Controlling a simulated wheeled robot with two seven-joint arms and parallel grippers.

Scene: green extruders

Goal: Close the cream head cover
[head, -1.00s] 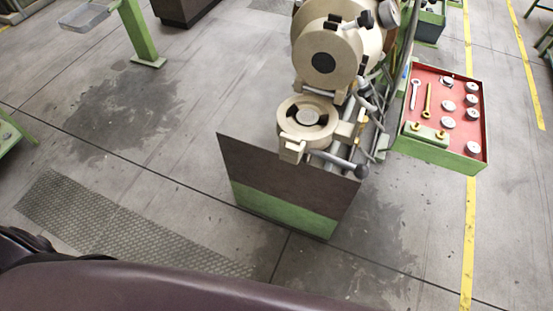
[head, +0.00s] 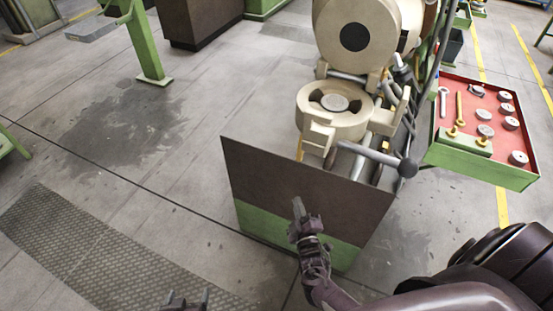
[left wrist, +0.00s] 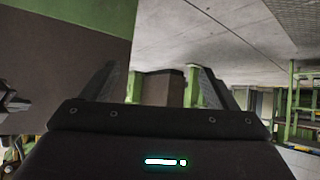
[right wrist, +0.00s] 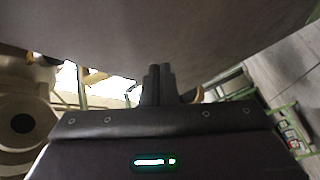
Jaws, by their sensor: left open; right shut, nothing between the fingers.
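The cream head cover (head: 321,124) appears to be the thick ring-shaped piece at the machine's front, facing up with a grey disc in its middle. It stands out from the large cream drum (head: 350,12) behind it, apparently open. My right gripper (head: 297,203) is shut and empty, before the dark brown front panel, below and apart from the cover. Its closed fingers show in the right wrist view (right wrist: 158,80), with cream machine parts at left. My left gripper (head: 188,296) is open and empty, low over the floor; its spread fingers show in the left wrist view (left wrist: 155,80).
The brown and green machine base (head: 290,180) stands under the cover. A dark ball-ended lever (head: 375,155) sticks out right of the cover. A red-lined green tray (head: 450,100) with tools and discs is at right.

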